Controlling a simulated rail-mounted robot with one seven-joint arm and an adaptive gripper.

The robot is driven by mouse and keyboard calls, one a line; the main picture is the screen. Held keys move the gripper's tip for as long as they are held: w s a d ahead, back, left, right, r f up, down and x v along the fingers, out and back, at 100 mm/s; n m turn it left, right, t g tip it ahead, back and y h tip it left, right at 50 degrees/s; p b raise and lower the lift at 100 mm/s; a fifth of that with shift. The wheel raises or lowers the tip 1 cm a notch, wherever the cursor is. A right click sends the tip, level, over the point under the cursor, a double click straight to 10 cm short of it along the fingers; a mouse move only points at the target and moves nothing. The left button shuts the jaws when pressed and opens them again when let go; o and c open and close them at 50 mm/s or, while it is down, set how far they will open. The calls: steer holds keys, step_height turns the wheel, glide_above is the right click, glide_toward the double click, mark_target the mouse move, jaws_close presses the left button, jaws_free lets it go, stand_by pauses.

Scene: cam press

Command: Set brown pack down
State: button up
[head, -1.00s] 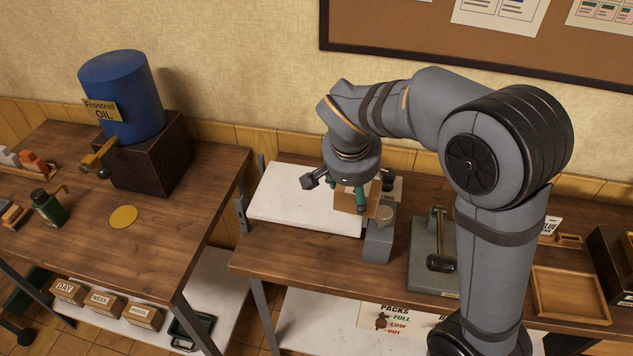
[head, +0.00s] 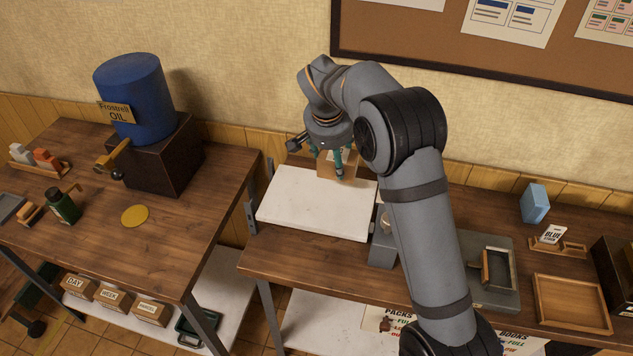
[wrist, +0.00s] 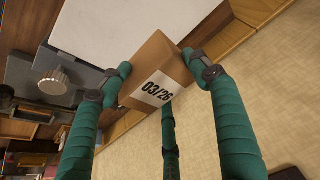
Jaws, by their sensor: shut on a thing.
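The brown pack (head: 341,166) is in my gripper (head: 337,165), near the back edge of the white board (head: 315,207) on the right bench. In the wrist view the brown pack (wrist: 158,70) sits between the green fingers of my gripper (wrist: 163,72), with a white label reading 03/26 facing the camera. My gripper is shut on it from both sides. The pack's underside is hidden, so I cannot tell whether it touches the board.
A grey post (head: 383,245) stands at the board's right end, partly behind my arm. Farther right are a blue pack (head: 535,203) and an empty wooden tray (head: 571,303). The board's front part is bare.

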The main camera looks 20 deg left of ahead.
steer(key=s+a+f+p, duration=0.1)
steer(key=f, duration=0.1)
steer(key=s+a+f, duration=0.1)
steer(key=f, duration=0.1)
steer(key=s+a+f+p, duration=0.1)
steer(key=f, duration=0.2)
steer(key=shift+s+a+p, duration=0.1)
steer(key=shift+a+p, duration=0.2)
steer(key=shift+a, duration=0.05)
steer(key=o, duration=1.4)
steer(key=shift+s, duration=0.1)
steer(key=shift+r, duration=0.1)
steer(key=b+v, duration=0.2)
steer(key=v, duration=1)
